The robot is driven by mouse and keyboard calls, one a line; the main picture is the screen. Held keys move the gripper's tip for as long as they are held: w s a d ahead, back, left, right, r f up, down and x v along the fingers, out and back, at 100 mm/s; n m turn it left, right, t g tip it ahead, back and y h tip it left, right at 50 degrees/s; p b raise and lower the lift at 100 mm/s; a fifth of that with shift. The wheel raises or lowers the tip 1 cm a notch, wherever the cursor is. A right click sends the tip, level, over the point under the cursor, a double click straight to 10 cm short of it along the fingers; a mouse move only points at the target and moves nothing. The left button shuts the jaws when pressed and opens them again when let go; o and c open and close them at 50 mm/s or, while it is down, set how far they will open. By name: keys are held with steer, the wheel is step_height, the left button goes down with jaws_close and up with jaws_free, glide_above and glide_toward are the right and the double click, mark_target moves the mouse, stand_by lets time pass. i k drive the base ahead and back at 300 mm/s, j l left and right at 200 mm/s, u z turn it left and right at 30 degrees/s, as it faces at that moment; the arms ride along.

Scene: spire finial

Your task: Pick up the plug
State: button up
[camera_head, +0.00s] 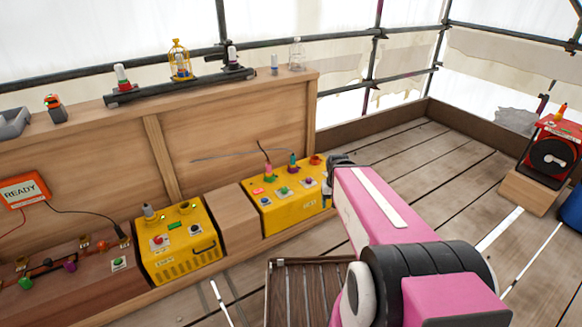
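Several plug-like pieces show, and I cannot tell which one is the task's plug. On the right yellow box (284,215), a pink and green plug (269,172) with a thin dark cable stands upright. Beside it is a teal and purple plug (293,163). A grey plug-like piece (149,212) stands on the left yellow box (178,262). A dark cable runs from the READY sign (24,190) to a small dark end (121,232). My gripper (336,165) is at the right end of the right yellow box, largely hidden by my pink arm. Its fingers are unclear.
A wooden shelf (200,97) behind the boxes carries a dark rail (180,86), a small yellow cage (180,60) and other small items. A slatted wooden piece (296,290) lies in front. A red device (554,155) stands on a wooden block at right. Plank floor between is clear.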

mark_target(268, 173)
steer(key=i+j+z, duration=0.2)
steer(key=z, duration=0.15)
steer(key=i+j+z, duration=0.15)
steer(key=j+z, duration=0.15)
steer(key=j, duration=0.1)
